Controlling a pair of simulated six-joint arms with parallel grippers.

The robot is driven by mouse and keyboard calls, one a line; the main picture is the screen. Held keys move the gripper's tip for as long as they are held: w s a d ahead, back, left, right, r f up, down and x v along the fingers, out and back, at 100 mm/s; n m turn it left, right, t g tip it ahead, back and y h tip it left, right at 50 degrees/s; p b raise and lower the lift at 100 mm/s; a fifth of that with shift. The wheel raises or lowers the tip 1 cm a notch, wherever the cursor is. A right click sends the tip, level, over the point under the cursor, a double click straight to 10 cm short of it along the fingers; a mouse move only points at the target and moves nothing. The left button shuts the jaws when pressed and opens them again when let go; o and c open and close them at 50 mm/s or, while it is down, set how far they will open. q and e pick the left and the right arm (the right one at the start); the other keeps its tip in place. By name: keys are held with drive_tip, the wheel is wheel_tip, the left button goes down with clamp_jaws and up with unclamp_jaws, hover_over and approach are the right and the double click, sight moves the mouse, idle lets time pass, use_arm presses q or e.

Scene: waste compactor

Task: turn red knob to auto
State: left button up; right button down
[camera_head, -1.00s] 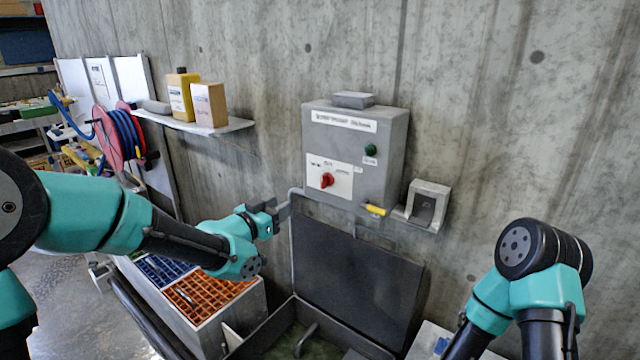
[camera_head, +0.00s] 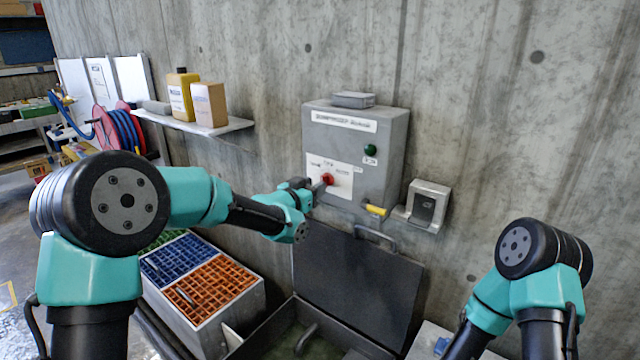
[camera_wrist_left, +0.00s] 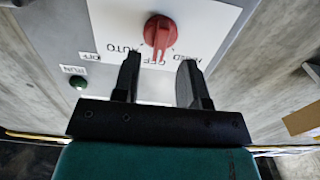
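The red knob (camera_head: 327,179) sits on a white plate (camera_head: 343,184) on the front of the grey control box (camera_head: 351,160). In the left wrist view the red knob (camera_wrist_left: 160,32) appears upside down, with its pointer toward the middle label, OFF. The AUTO label (camera_wrist_left: 125,48) is left of it there, and another label is on the right. My left gripper (camera_head: 316,185) is at the plate, just short of the knob. In the wrist view its two fingers (camera_wrist_left: 158,68) are apart and empty, with the knob ahead between them. My right gripper is out of view.
A green light (camera_head: 370,150) and a yellow part (camera_head: 376,210) are on the box. Below stands an open dark lid (camera_head: 350,275). A grey bracket (camera_head: 428,205) is at right.

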use_arm(q)
drive_tip(key=x, duration=0.3)
drive_tip(key=shift+w+d, duration=0.1)
clamp_jaws()
idle(0.4)
